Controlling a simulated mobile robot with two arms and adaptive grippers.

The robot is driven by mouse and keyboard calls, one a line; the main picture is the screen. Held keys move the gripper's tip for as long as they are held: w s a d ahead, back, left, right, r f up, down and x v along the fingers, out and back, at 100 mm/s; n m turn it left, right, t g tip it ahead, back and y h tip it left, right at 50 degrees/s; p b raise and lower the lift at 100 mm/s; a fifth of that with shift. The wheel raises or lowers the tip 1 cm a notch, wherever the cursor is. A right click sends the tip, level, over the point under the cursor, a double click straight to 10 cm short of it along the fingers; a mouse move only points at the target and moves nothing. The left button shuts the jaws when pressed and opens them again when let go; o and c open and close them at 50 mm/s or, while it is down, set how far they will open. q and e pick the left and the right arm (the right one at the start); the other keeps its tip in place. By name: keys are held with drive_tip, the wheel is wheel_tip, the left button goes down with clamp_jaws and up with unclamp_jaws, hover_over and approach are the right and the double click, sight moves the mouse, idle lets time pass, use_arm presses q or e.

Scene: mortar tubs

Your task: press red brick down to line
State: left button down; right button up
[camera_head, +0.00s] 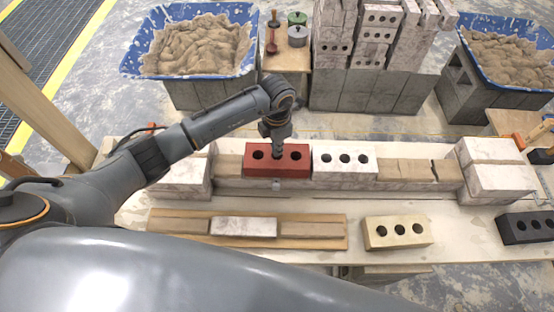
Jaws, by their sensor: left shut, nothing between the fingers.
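The red brick (290,168) with dark round holes lies in the course on the low wall, directly left of a whitish holed brick (345,163). My left gripper (278,148) is shut and empty, pointing down at the middle of the red brick's top. It covers the middle hole and looks to be touching the top face, but the exact contact is hard to see. A thin orange line (400,135) runs along behind the course. From this angle I cannot tell whether the brick's top is level with it. My right gripper is out of view.
Whitish block stacks stand at the wall's left end (183,178) and right end (497,170). A cream brick (396,232) and a wooden board (165,238) lie in front. Blue mortar tubs (133,62) and a brick stack (338,47) stand behind.

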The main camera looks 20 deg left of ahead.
use_arm(q)
drive_tip(key=shift+f+b, duration=0.55)
drive_tip(key=shift+f, duration=0.15)
drive_tip(key=shift+s+f+b, duration=0.3)
drive_tip(key=shift+f+b, duration=0.3)
drive_tip(key=shift+f, duration=0.05)
idle(2.3)
drive_tip(key=shift+w+r+p, duration=0.2)
drive_tip(key=shift+r+p, duration=0.45)
drive_tip(key=shift+r, duration=0.25)
drive_tip(key=shift+w+r+p, duration=0.1)
drive_tip(key=shift+r+p, duration=1.05)
drive_tip(key=shift+r, duration=0.7)
drive_tip(key=shift+f, duration=0.1)
